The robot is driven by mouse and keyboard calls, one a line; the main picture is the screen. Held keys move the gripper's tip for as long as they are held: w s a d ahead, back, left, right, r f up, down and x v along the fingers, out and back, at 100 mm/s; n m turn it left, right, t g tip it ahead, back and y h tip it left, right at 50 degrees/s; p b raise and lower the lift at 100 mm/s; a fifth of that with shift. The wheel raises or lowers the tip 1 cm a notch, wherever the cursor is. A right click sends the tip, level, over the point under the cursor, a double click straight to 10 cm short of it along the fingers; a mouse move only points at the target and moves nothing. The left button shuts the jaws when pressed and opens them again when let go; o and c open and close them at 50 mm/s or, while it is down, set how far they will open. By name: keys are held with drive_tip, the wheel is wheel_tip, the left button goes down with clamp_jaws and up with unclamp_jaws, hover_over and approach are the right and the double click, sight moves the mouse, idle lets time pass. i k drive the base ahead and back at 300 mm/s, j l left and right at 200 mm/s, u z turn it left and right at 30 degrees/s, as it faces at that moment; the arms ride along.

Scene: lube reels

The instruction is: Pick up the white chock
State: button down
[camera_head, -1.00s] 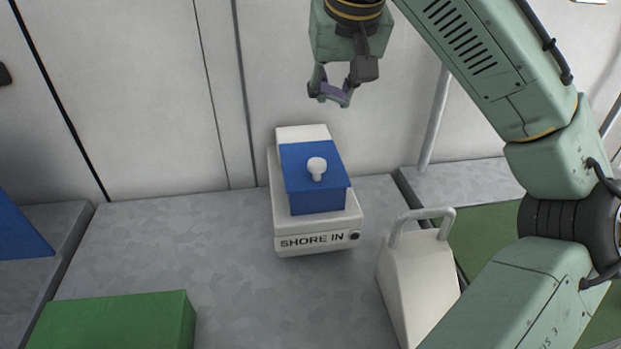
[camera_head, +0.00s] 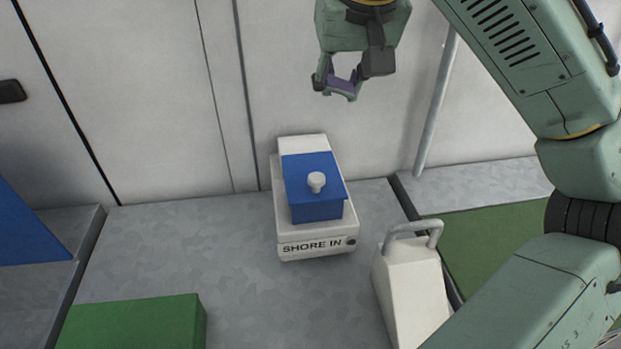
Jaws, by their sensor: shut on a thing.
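The white chock (camera_head: 408,292) is a wedge-shaped block with a grey loop handle on top. It stands on the grey surface at the lower right, right of the SHORE IN unit, and my arm covers part of its right side. My gripper (camera_head: 340,88) is at the upper middle, well apart from the chock, in front of the pale wall. It is shut on a small purple-grey piece (camera_head: 342,86) between its fingers; what this piece is, I cannot tell.
A white SHORE IN unit (camera_head: 315,247) with a blue cover (camera_head: 313,187) and white knob stands mid-surface. A green block (camera_head: 135,322) is at lower left, a blue panel (camera_head: 25,230) at far left. A grey pole (camera_head: 437,105) rises behind the chock. Grey surface (camera_head: 240,290) is clear between.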

sight(406, 277)
drive_tip(key=k+l, duration=0.15)
drive_tip(key=k, duration=0.35)
drive_tip(key=k+l, duration=0.15)
drive_tip(key=k, duration=0.35)
